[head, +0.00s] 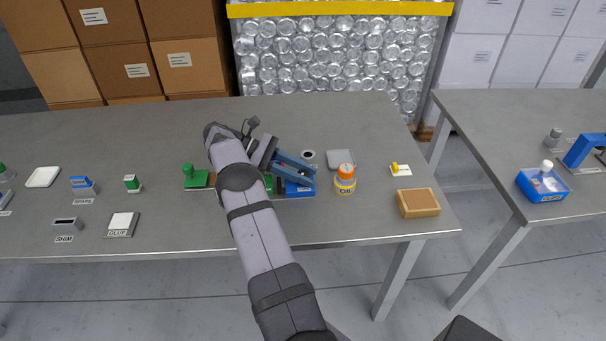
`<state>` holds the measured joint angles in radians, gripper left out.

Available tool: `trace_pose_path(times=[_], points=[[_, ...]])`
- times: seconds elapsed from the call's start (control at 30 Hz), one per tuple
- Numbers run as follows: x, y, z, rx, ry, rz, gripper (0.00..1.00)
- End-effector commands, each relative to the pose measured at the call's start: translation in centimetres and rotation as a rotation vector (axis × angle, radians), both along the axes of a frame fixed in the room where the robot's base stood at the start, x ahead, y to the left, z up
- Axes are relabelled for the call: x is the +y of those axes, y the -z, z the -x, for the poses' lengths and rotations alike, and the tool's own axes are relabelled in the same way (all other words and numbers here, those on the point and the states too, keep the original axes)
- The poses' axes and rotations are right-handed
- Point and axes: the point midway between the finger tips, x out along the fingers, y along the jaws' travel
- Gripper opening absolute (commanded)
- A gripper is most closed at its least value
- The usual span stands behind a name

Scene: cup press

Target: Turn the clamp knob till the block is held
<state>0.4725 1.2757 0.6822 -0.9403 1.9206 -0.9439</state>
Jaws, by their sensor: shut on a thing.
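The clamp stands near the middle of the table, partly hidden behind my arm. Its blue part (300,189) shows to the right of my arm, low on the table. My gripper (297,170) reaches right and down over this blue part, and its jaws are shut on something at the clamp. The fingers cover what they hold, which appears to be the clamp knob. The block cannot be made out clearly. A green part with a knob-like top (195,178) shows to the left of my arm; its link to the clamp is hidden.
A brown box (418,203) sits near the right edge. Several small labelled parts, including the glue pad (122,223), lie left.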

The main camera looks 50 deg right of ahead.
Motion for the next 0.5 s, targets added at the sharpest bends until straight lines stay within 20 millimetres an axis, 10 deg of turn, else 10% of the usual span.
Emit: trace_pose_path(times=[0.4,0.43,0.5], points=[[0.03,-0.07,0.03,0.003,0.005,0.001,0.05],[0.03,-0.07,0.03,0.003,0.005,0.001,0.32],[0.02,-0.07,0.03,0.002,0.004,0.001,0.46]])
